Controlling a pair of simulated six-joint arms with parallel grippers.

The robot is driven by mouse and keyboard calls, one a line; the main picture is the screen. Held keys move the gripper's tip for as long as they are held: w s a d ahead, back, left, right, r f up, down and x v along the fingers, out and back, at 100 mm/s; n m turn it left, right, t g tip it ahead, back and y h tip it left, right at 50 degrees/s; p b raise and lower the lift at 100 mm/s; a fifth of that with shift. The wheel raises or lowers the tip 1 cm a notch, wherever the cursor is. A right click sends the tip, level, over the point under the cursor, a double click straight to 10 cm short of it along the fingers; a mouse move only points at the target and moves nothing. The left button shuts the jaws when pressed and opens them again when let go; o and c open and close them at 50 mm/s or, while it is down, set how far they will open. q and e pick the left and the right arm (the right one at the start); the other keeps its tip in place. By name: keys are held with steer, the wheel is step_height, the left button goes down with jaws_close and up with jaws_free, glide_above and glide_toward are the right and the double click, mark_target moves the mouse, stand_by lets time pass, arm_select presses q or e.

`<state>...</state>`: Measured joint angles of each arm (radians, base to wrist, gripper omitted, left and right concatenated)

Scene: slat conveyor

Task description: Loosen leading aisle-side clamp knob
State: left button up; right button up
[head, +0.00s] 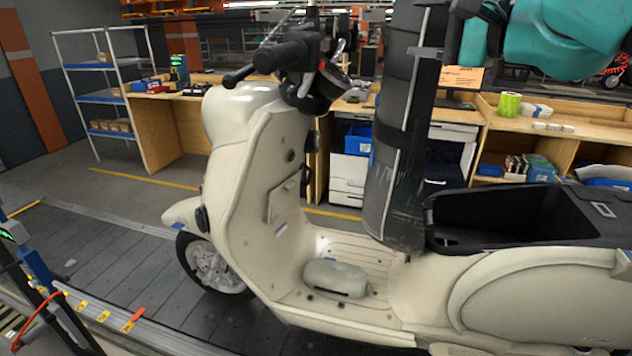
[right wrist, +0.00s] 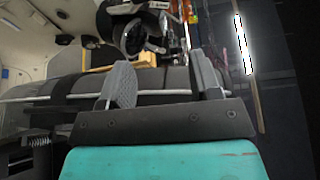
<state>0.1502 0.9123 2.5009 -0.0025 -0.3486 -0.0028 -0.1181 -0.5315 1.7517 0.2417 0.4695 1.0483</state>
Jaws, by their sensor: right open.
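A cream scooter (head: 250,180) stands upright on the dark slat conveyor (head: 110,260), its front wheel (head: 215,270) towards the left. I cannot pick out a clamp or its knob in either view; the low parts by the wheels are partly hidden by the body. My right gripper (right wrist: 163,85) is open in the right wrist view, its two grey fingers apart with nothing held between them. A long dark padded shape (right wrist: 70,85) lies behind the fingers; I cannot tell whether it touches them. My left gripper is not in view.
A rail with yellow and red tags (head: 105,315) runs along the lower left, near a blue post (head: 35,265). Wooden benches (head: 160,125) and a blue shelf rack (head: 100,95) stand behind.

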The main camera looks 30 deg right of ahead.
steer(key=w+a+f+g, duration=0.2)
steer(key=w+f, duration=0.3)
steer(key=f, duration=0.5)
steer(key=w+a+f+n+g, duration=0.1)
steer(key=w+a+f+g, duration=0.2)
steer(key=f, duration=0.7)
steer(key=w+a+f+n+g, duration=0.1)
steer(key=w+a+f+g, duration=0.2)
steer(key=w+f, duration=0.4)
steer(key=shift+w+a+f, duration=0.25)
steer(key=shift+a+f, duration=0.25)
steer(key=shift+f, duration=1.5)
